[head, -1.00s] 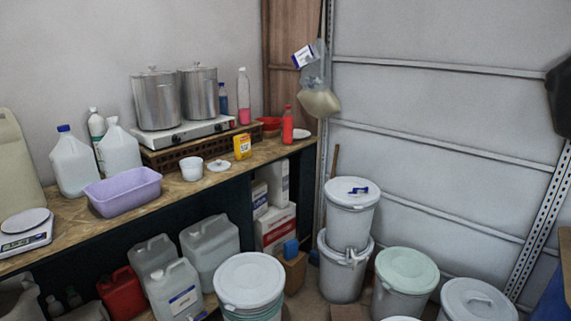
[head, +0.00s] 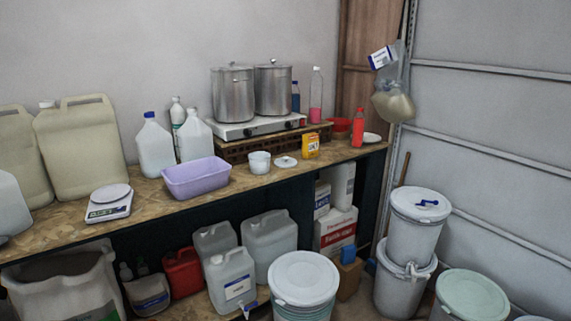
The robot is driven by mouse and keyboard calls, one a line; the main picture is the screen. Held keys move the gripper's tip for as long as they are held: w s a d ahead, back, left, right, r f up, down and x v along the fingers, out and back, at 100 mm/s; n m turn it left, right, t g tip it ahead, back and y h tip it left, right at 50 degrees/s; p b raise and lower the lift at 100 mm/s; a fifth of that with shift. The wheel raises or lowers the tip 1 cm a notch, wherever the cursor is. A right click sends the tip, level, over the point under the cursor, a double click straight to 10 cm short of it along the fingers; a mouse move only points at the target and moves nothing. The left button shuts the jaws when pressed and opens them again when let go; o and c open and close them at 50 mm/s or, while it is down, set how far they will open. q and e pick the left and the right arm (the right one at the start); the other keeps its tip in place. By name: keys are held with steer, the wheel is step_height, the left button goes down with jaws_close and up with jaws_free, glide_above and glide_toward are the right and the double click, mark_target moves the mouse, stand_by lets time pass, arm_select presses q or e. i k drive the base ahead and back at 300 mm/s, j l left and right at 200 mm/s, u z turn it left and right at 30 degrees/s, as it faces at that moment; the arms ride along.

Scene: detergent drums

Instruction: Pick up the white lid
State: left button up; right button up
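A small round white lid (head: 286,162) with a knob lies flat on the wooden bench, just right of a white tub (head: 259,162). Larger white lids also show: one on the drum (head: 303,279) at the front centre, and one on the upper bucket (head: 420,204) at the right, with a blue item on it. I cannot tell from the view alone which lid is meant. Neither of my grippers is in view.
On the bench (head: 150,191), a purple basin (head: 195,178) stands left of the tub and a yellow box (head: 311,146) right of the small lid. A hotplate (head: 245,127) with two steel pots is behind. Jugs and drums crowd the floor below.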

mark_target(286, 162)
steer(key=i+l+u, duration=0.1)
steer(key=i, duration=0.3)
steer(key=i+l+u, duration=0.1)
steer(key=i, duration=0.35)
